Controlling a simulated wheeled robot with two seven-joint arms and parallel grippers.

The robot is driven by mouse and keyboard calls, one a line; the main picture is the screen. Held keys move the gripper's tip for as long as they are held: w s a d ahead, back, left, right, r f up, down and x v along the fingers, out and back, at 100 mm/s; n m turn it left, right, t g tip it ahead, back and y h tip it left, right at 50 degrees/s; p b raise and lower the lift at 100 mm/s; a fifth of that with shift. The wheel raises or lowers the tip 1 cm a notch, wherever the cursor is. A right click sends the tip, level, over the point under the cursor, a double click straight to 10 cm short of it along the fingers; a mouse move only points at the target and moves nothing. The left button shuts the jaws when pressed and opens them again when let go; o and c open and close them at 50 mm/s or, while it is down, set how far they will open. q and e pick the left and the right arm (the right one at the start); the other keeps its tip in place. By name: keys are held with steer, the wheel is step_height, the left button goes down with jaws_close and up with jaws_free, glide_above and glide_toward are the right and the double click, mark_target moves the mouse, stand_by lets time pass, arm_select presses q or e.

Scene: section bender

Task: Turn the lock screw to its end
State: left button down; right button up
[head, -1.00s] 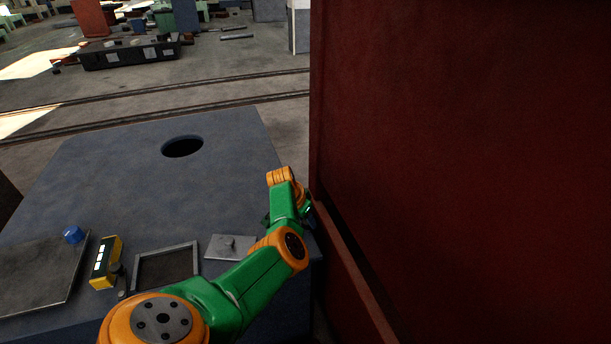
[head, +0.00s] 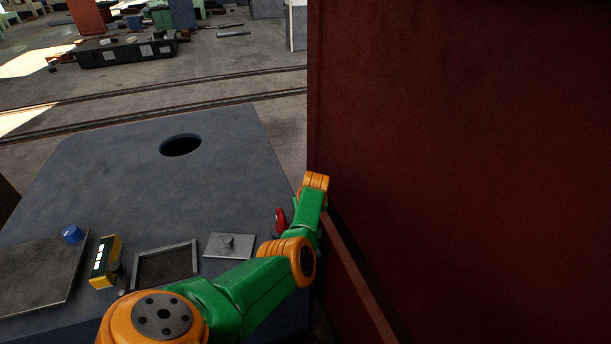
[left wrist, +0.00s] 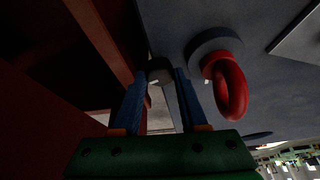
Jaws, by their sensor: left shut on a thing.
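My left gripper (left wrist: 161,78) shows in the left wrist view, its two blue fingers on either side of a small dark grey piece (left wrist: 159,66). It is shut on this piece, which looks like the head of the lock screw; its shape is partly hidden by the fingers. Beside it stands a red ring (left wrist: 232,90) on a round grey base, apart from the fingers. In the head view the red ring (head: 280,220) shows just left of my left forearm, at the table's right edge. My left gripper is hidden behind the arm there. My right gripper is not in view.
A large dark red panel (head: 460,150) stands close on the right of my arm. The blue-grey table (head: 110,180) has a round hole (head: 181,145). Near its front lie a metal plate (head: 230,245), a square frame (head: 137,275), a yellow box (head: 105,262) and a blue cap (head: 72,234).

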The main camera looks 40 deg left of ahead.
arm_select(q)
steer(key=n+g+b, duration=0.1)
steer(key=n+b, duration=0.1)
steer(key=shift+f+n, duration=0.15)
steer(key=shift+n, duration=0.15)
steer(key=shift+w+n+y+b, duration=0.1)
steer(key=shift+n+y+b, duration=0.2)
steer(key=shift+n+b, duration=0.35)
steer(key=shift+c, duration=2.2)
jaws_free()
